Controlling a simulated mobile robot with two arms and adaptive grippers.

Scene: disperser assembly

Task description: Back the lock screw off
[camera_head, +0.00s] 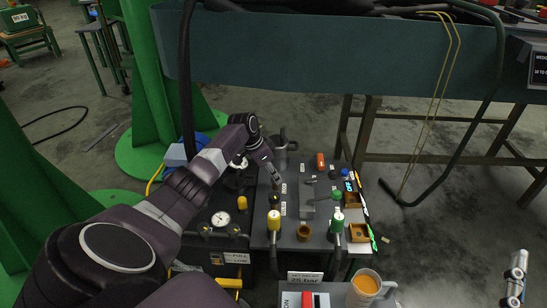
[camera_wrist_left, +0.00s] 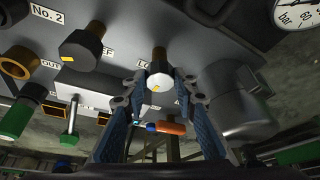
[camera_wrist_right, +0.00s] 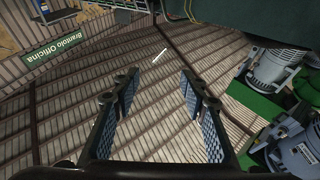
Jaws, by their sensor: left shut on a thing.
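In the head view my left gripper (camera_head: 276,181) reaches down to the bench block, and I cannot make out the screw there. My right gripper (camera_wrist_right: 158,84) is open and empty, with nothing between its fingers.
A dark hex screw (camera_wrist_left: 80,48) with a yellow mark stands close by on the block. An orange-handled tool (camera_wrist_left: 167,128) lies beyond the fingers. A pressure gauge (camera_head: 220,219), yellow cap (camera_head: 274,220), green cap (camera_head: 337,222) and mug (camera_head: 364,287) crowd the bench.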

